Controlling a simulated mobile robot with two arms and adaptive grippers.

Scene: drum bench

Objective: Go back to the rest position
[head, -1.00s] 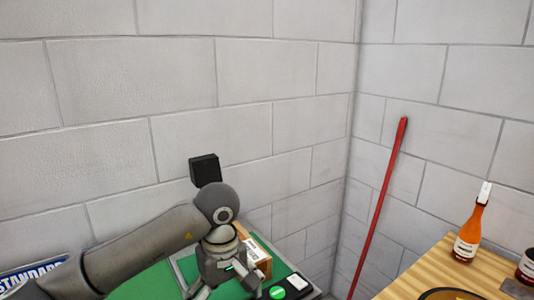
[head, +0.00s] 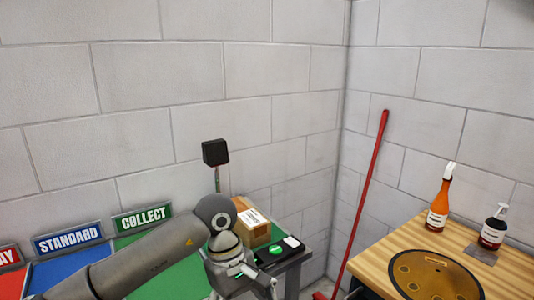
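My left arm comes in from the lower left, over the green-topped part of the bench. Its gripper (head: 243,289) is at the bottom edge, pointing down, with its fingers spread apart and nothing seen between them. The lower fingertips are partly cut off by the frame. A cardboard box (head: 253,230) with a white label stands just behind the gripper on the bench. My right gripper is not in view.
COLLECT (head: 143,219) and STANDARD (head: 68,240) signs stand along the wall. A black unit with a green button (head: 275,249) sits beside the box. Right are a wooden table (head: 385,262), round amber disc (head: 435,275), orange bottle (head: 439,203), dark bottle (head: 492,230) and red pole (head: 365,200).

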